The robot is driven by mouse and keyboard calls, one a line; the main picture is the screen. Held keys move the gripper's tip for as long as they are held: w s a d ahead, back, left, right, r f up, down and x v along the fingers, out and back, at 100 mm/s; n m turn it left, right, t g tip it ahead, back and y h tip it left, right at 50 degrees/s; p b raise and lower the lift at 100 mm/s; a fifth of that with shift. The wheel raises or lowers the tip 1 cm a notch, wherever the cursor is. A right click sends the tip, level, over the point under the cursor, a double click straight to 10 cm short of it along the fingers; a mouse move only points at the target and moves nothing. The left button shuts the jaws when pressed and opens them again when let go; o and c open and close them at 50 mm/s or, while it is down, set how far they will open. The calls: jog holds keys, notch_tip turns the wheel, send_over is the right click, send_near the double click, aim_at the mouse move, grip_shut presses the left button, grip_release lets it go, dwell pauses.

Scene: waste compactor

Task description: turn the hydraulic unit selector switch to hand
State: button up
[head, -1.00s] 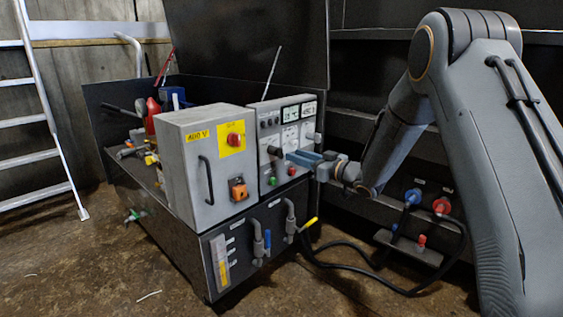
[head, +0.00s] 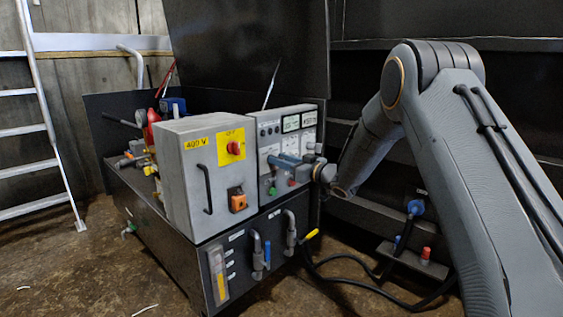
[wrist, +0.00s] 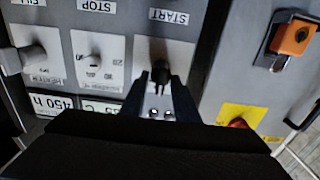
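A grey control panel (head: 270,133) stands right of a grey cabinet and carries meters, knobs and buttons. My gripper (head: 279,162) is at the lower part of this panel, its bluish fingers toward the face. In the wrist view the picture is upside down, and a black selector knob (wrist: 160,72) on a pale plate lies between or right at my fingertips (wrist: 161,82). A START label (wrist: 168,17) is just above it in the picture. The fingers are close together there; whether they press on the knob is unclear. The knob's position markings are not readable.
The cabinet (head: 183,175) has a red knob on a yellow plate (head: 231,147), an orange switch (head: 237,200) and a handle. Pipes with a yellow-handled valve (head: 311,234) and black cables are below. A ladder (head: 45,130) leans at left. Open floor lies in front.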

jog(key=c, duration=0.6)
jog(key=shift+o, duration=0.2)
jog(key=shift+n, duration=0.4)
jog(key=n+p, duration=0.1)
jog(key=n, duration=0.2)
jog(key=shift+s+a, duration=0.1)
jog(key=shift+s, duration=0.05)
jog(key=shift+s+a+f+n+p, duration=0.1)
jog(key=shift+n+p, duration=0.1)
jog(key=shift+n, duration=1.05)
jog(key=shift+f+n+p, duration=0.1)
jog(key=shift+n+p, duration=0.1)
jog(key=shift+n, duration=1.05)
jog(key=o, duration=0.7)
